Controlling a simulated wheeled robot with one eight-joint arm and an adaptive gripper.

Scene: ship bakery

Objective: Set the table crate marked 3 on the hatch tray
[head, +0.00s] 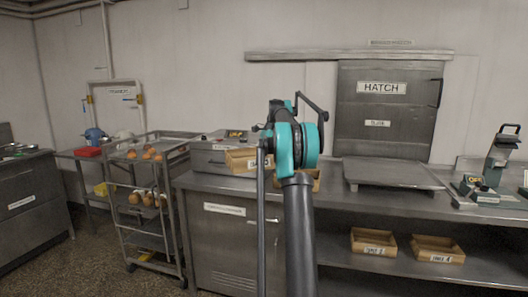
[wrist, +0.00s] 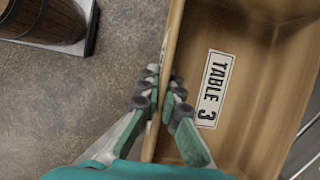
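The wooden crate marked TABLE 3 (wrist: 245,110) fills the right of the wrist view, with its white label facing the camera. My gripper (wrist: 164,85) is shut on the crate's left wall, one finger on each side of it. In the head view my arm hides the gripper. Wooden crate parts (head: 240,160) show on both sides of my arm, at counter height; I cannot tell for sure whether they are the held crate. The hatch tray (head: 388,172), flat grey metal, lies on the counter below the closed hatch (head: 388,110). It looks empty.
Two more wooden crates, left (head: 373,242) and right (head: 437,249), sit on the shelf under the counter. A green-grey device (head: 493,175) stands right of the tray. A wheeled rack (head: 150,200) stands left. A brown barrel-like object (wrist: 45,20) shows in the wrist view.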

